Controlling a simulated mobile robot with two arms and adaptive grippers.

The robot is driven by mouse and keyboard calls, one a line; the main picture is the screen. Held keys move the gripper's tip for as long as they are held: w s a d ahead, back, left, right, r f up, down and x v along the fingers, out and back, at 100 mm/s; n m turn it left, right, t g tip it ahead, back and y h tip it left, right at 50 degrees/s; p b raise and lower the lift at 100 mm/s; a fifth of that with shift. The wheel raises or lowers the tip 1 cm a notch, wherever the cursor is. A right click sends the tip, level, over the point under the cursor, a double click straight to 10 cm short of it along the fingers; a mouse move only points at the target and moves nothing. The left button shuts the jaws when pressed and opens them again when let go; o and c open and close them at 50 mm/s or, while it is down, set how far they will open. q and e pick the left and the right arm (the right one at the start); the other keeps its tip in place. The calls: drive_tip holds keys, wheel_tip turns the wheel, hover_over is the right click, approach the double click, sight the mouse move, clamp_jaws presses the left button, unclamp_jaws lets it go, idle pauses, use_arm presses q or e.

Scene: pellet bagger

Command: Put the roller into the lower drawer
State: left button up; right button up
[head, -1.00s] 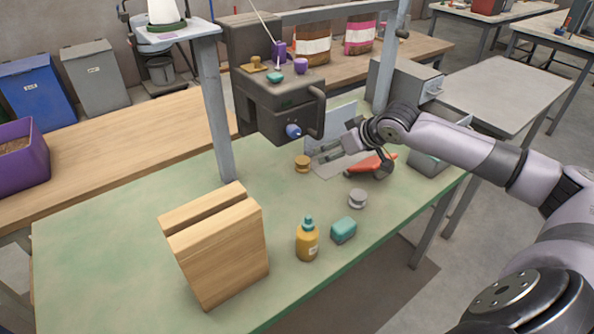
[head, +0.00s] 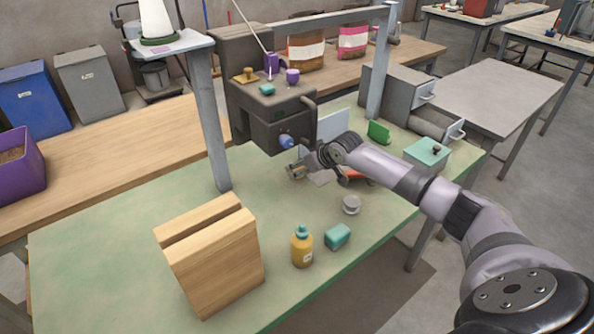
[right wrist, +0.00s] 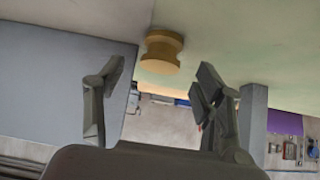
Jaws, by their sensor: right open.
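A tan spool-shaped roller (head: 296,173) stands on the green table below the bagger head, partly hidden by my right gripper (head: 303,164). In the right wrist view the roller (right wrist: 161,50) is beyond the fingertips, roughly centred between them and not held. The right gripper (right wrist: 160,72) is open, a finger on either side. A grey spool (head: 351,204) stands nearer the table's front edge. The lower drawer (head: 440,125) of the grey cabinet at the right looks pulled out. My left gripper is out of view.
The bagger (head: 268,115) overhangs the roller. A red-orange tool (head: 355,176) lies partly under my right arm. A wooden block (head: 215,262), yellow bottle (head: 302,248), teal block (head: 338,236), green block (head: 378,132) and teal box (head: 428,152) stand on the table. The left table area is clear.

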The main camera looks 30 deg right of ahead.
sight(299, 169)
drive_tip(key=shift+x, duration=1.6)
drive_tip(key=shift+r, duration=0.1)
drive_tip(key=shift+c, duration=0.5)
drive_tip(key=c, duration=1.2)
drive_tip(key=shift+c, duration=0.9)
drive_tip(key=shift+r, duration=0.15)
